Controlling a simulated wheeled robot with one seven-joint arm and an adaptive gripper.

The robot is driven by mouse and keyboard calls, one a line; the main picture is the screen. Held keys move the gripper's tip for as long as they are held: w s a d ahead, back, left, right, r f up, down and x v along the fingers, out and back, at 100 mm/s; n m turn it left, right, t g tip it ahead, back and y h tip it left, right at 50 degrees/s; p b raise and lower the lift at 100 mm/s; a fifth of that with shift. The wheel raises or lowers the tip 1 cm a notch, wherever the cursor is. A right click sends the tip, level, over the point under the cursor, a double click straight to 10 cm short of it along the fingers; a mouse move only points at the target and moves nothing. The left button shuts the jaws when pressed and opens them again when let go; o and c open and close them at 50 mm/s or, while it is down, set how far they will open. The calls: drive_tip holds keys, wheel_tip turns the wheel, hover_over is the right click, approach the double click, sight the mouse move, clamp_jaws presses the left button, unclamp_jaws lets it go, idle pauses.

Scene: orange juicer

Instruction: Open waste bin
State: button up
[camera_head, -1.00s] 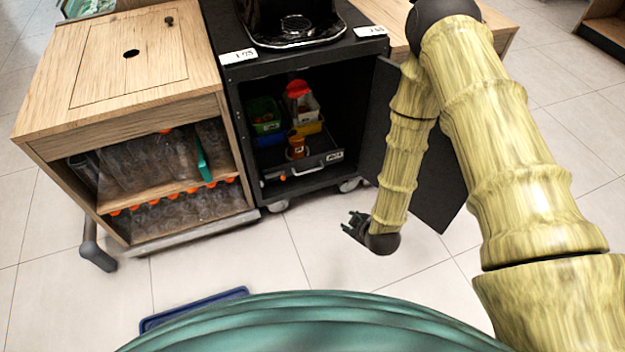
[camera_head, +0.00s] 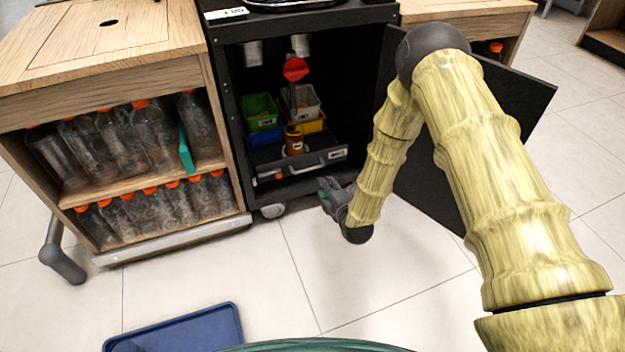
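A black cabinet (camera_head: 224,70) stands open, with its black door (camera_head: 508,95) swung out to the right behind my arm. Low inside it is a dark pull-out drawer or tray front (camera_head: 325,156) with a silver handle and a white label; I cannot tell for sure that it is the waste bin. My gripper (camera_head: 328,193) is just in front of and below the right end of that drawer, near the cabinet's lower right opening. It appears apart from the handle. The fingers are small and dark, and I cannot tell how far apart they are.
Inside stand a green box (camera_head: 262,110), a grey box (camera_head: 304,103), an orange-brown container (camera_head: 294,140) and a red item (camera_head: 295,69). A wooden shelf cart (camera_head: 105,85) with several bottles is at left. A blue tray (camera_head: 225,325) lies on the floor.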

sight(312, 168)
drive_tip(key=shift+n+t, duration=0.4)
drive_tip(key=shift+n, duration=0.2)
drive_tip(key=b+x, duration=0.6)
drive_tip(key=x, duration=0.5)
drive_tip(key=shift+w+a+f+b, duration=0.15)
drive_tip(key=shift+w+a+b, duration=0.1)
drive_tip(key=shift+b, duration=0.1)
drive_tip(key=shift+b+x, duration=0.35)
drive_tip(key=shift+x, duration=0.4)
drive_tip(key=shift+a, duration=0.1)
drive_tip(key=shift+c, duration=0.4)
clamp_jaws()
